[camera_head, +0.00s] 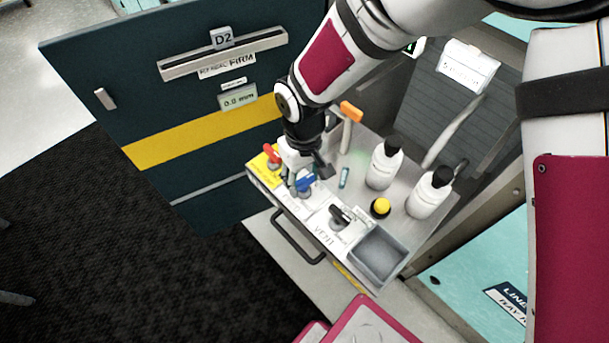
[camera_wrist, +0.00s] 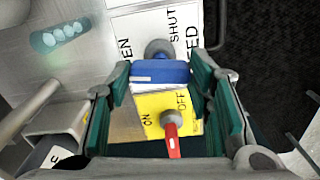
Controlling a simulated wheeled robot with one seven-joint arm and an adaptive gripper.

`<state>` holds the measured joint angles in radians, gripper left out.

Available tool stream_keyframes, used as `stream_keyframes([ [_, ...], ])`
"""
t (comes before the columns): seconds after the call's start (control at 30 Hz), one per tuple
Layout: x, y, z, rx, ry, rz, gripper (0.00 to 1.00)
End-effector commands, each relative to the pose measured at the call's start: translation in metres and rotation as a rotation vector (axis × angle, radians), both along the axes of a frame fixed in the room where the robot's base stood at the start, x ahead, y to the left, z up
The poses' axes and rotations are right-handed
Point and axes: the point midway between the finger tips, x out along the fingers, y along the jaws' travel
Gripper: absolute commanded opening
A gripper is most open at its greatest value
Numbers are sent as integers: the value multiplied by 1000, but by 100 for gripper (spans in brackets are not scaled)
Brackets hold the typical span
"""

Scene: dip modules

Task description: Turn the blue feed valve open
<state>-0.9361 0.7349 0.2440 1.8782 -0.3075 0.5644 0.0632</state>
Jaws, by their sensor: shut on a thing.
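The blue feed valve (camera_head: 306,183) is a blue lever on a grey hub, on a white label panel on the cart top. In the wrist view, the blue lever (camera_wrist: 160,73) lies crosswise between my green-padded fingers. Its hub shows just beyond it, by the partly visible words "SHUT", "EN" and "ED". My gripper (camera_head: 303,180) is down over the valve and shut on the lever; it also fills the lower wrist view (camera_wrist: 160,85). The fingers hide part of the valve in the head view.
A red switch (camera_wrist: 171,130) on a yellow ON/OFF plate sits close beside the valve. A black vent knob (camera_head: 340,216), yellow button (camera_head: 381,206), grey tray (camera_head: 380,256), white bottles (camera_head: 384,165) and an orange-topped post (camera_head: 351,111) share the cart top.

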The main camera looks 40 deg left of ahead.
Motion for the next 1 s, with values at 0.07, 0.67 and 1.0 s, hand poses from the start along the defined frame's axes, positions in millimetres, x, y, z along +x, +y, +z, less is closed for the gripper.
stream_keyframes([
  [0.07, 0, 0, -1, -1, 0, 46, 19],
  [0.67, 0, -1, -1, -2, 0, 185, 19],
  [1.0, 0, -1, -1, -2, 0, 185, 65],
])
